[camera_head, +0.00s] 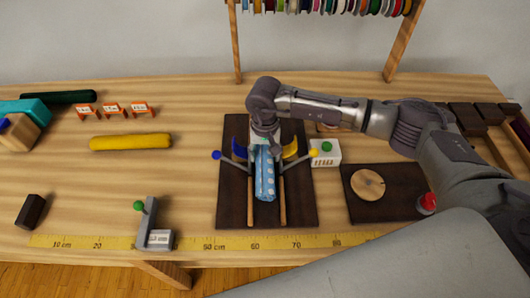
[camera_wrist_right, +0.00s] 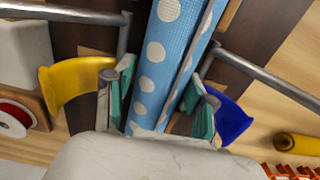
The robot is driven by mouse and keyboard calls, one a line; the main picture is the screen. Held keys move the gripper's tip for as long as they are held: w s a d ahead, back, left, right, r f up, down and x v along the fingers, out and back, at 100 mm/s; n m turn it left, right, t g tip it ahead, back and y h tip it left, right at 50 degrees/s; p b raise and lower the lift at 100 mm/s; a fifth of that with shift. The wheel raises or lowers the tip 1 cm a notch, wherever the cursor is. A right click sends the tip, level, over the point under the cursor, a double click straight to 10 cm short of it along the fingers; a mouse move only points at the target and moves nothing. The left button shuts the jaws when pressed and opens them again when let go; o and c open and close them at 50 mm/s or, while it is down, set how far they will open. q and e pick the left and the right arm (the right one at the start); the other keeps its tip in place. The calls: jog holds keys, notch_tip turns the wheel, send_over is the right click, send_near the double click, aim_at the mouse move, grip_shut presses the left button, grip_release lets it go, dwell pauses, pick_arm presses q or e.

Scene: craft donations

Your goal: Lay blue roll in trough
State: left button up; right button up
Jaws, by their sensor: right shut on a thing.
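The blue roll (camera_head: 265,178) has white dots and points lengthwise toward the front edge of the table. My right gripper (camera_head: 264,150) is shut on it from above; in the right wrist view the roll (camera_wrist_right: 156,62) runs between the two fingers. The roll is over the trough, a dark board (camera_head: 301,208) with two wooden rails (camera_head: 250,203), and lines up between the rails. I cannot tell whether it touches the board. My left gripper is not in view.
Metal arms with a yellow pad (camera_wrist_right: 72,88) and a blue pad (camera_wrist_right: 231,117) flank the gripper. A white box with a green button (camera_head: 326,153) stands right of the board. A yellow roll (camera_head: 131,142) lies left; a measuring tape (camera_head: 110,242) runs along the front.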

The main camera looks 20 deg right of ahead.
jog(key=o, duration=1.4)
jog(key=shift+c, duration=0.2)
jog(key=shift+r, duration=0.15)
notch_tip(320, 180, up, 12)
jog(key=shift+f, duration=0.2)
